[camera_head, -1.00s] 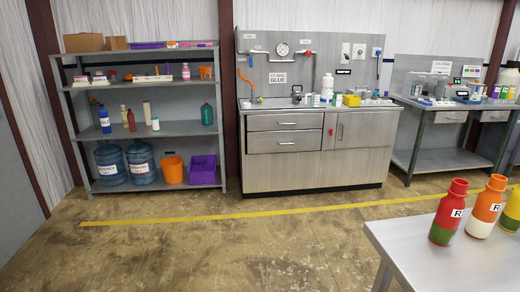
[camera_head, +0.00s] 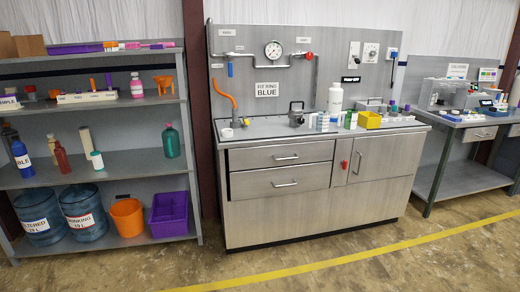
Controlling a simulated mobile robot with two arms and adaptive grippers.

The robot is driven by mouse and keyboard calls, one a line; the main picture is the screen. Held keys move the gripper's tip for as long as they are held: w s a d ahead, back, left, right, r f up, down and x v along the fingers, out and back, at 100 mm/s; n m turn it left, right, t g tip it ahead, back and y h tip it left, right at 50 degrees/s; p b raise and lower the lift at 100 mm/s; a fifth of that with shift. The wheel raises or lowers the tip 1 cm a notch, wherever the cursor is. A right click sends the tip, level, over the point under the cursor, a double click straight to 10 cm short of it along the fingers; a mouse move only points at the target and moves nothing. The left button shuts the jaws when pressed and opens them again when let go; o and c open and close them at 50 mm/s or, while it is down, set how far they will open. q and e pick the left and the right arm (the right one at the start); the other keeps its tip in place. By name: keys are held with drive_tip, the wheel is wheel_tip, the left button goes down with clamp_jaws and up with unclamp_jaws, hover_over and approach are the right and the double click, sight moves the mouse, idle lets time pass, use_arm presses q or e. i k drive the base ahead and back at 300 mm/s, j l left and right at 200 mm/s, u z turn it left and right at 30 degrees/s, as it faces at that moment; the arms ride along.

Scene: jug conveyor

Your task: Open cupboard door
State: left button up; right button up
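The steel cabinet (camera_head: 300,215) stands in the middle of the view against the back wall. Its cupboard door (camera_head: 378,166) is at the upper right of the front, with a vertical bar handle (camera_head: 357,163) near its left side. The door looks closed. A small red fitting (camera_head: 344,165) sits on the front just left of the handle. Two drawers, an upper one (camera_head: 282,154) and a lower one (camera_head: 284,181), are shut to the left of the door. Neither of my grippers shows in the view.
A shelf rack (camera_head: 90,185) with bottles, blue water jugs, an orange bucket (camera_head: 127,217) and a purple bin (camera_head: 169,214) stands left. A metal workbench (camera_head: 472,178) stands right. The floor before the cabinet is clear, with a yellow line (camera_head: 330,261).

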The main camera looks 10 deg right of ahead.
sight(373, 158)
drive_tip(key=i+l+z, duration=0.1)
drive_tip(key=i+z, duration=0.6)
drive_tip(key=i+j+z, duration=0.15)
drive_tip(key=i+z, duration=0.2)
drive_tip(key=i, duration=0.15)
drive_tip(key=i+l, duration=0.3)
drive_tip(key=i, duration=0.2)
drive_tip(key=i+l+u, duration=0.15)
drive_tip(key=i+l, duration=0.15)
drive_tip(key=i, duration=0.15)
